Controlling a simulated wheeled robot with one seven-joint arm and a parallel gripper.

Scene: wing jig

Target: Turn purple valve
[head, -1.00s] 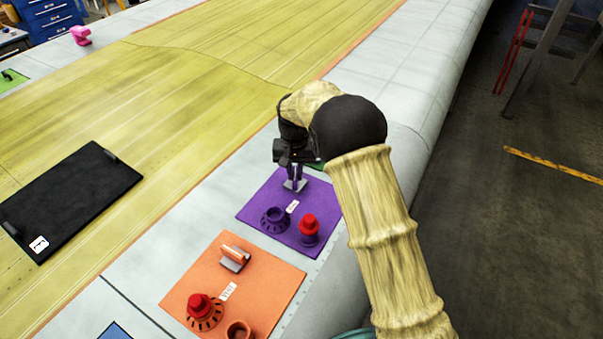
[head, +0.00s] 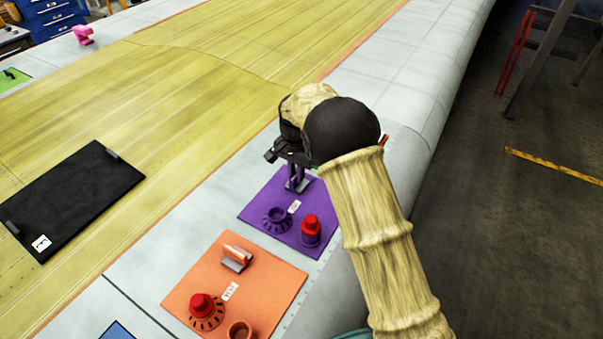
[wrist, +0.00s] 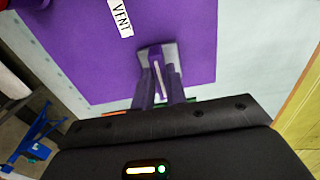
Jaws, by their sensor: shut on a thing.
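The purple valve (wrist: 156,57) is a handle on a grey base. It stands on the purple mat (wrist: 187,18), beyond the white VENT label (head: 294,206) in the head view. My gripper (wrist: 157,86) is shut on the purple valve, with a finger on either side of the handle. In the head view my gripper (head: 296,184) comes down over the valve from above and hides most of it.
Nearer is an orange mat (head: 270,282) with an orange valve (head: 236,256), a red cap and a cup. A black tray (head: 75,200) lies left.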

